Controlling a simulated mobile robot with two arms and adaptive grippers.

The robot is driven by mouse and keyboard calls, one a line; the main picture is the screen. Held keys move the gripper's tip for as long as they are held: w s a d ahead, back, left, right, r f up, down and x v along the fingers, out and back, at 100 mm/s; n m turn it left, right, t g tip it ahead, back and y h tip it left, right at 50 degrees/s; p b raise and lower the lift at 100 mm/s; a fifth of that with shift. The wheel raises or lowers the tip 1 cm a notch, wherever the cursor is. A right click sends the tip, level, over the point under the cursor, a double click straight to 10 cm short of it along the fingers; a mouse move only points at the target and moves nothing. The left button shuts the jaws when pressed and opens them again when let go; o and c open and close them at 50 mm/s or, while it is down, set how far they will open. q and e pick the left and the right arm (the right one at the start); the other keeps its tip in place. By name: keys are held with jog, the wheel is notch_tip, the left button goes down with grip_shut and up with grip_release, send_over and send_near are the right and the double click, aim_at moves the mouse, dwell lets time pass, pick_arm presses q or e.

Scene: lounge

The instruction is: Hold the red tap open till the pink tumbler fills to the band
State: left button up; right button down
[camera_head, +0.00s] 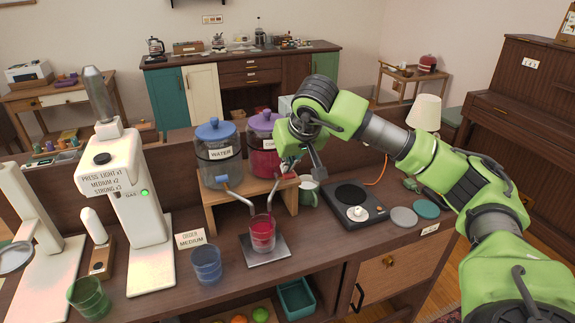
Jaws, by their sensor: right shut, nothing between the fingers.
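The pink tumbler (262,233) stands upright on a dark square plate (280,246) below the spout of the red dispenser. It holds red liquid to well up its wall; I cannot make out the band. The red-liquid dispenser (263,155) sits on a wooden stand behind it. Its spout (274,194) slopes down to the tumbler's mouth. My right gripper (288,168) is shut and empty at the red tap, whose handle is mostly hidden by the fingers. Whether they touch it is hard to tell. My left gripper is not in view.
The water dispenser (219,165) with its blue tap stands left of the red one. A blue tumbler (207,263), a green tumbler (89,298) and an order card (190,239) are on the counter. A hot plate (352,204) and green mug (309,191) lie right.

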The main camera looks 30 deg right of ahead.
jog(key=r+p, duration=0.2)
jog(key=w+r+p, duration=0.1)
jog(key=r+p, duration=0.1)
jog(key=r, duration=0.1)
jog(key=shift+d+r+p, duration=0.1)
jog(key=shift+p, duration=0.25)
jog(key=shift+w, duration=0.1)
dwell(0.6)
